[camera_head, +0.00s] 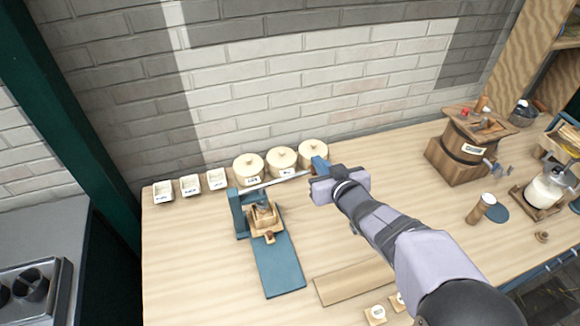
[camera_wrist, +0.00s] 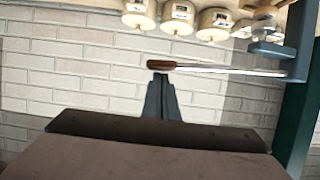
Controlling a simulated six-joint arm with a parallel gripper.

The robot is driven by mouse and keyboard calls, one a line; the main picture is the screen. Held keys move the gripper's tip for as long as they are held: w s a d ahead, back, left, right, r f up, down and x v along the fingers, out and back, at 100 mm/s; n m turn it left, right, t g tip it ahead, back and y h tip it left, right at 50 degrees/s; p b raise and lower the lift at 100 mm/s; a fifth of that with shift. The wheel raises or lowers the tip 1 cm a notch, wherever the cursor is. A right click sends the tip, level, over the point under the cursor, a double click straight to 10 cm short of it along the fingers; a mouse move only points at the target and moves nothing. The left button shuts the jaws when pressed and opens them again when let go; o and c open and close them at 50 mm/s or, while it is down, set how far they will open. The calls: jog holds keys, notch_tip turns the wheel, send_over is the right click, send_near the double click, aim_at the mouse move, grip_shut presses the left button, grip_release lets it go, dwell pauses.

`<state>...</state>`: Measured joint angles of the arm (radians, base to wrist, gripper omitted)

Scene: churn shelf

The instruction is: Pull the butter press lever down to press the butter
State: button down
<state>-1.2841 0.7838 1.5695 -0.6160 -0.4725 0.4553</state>
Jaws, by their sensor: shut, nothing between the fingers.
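The butter press (camera_head: 272,262) has a long blue base on the table, a blue upright at its back left and a wooden mould (camera_head: 264,216) on it. Its lever (camera_head: 272,183) is a thin metal rod running from the upright to the right, roughly level. In the wrist view, the lever's rod (camera_wrist: 225,70) ends in a brown handle (camera_wrist: 163,65). My gripper (camera_head: 316,178) is at the lever's handle end, which it mostly hides in the head view. Its closed fingertips (camera_wrist: 161,79) are right beside the handle, with nothing between them; I cannot tell whether they touch it.
Lidded wooden canisters (camera_head: 281,161) stand close behind the lever against the brick wall. Small white dishes (camera_head: 190,185) are at the left. A wooden board (camera_head: 352,281) lies in front, and a wooden churn (camera_head: 464,148) stands at the right. Table left of the press is clear.

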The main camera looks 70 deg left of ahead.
jog(key=shift+r+p, duration=2.5)
jog(key=shift+r, duration=0.6)
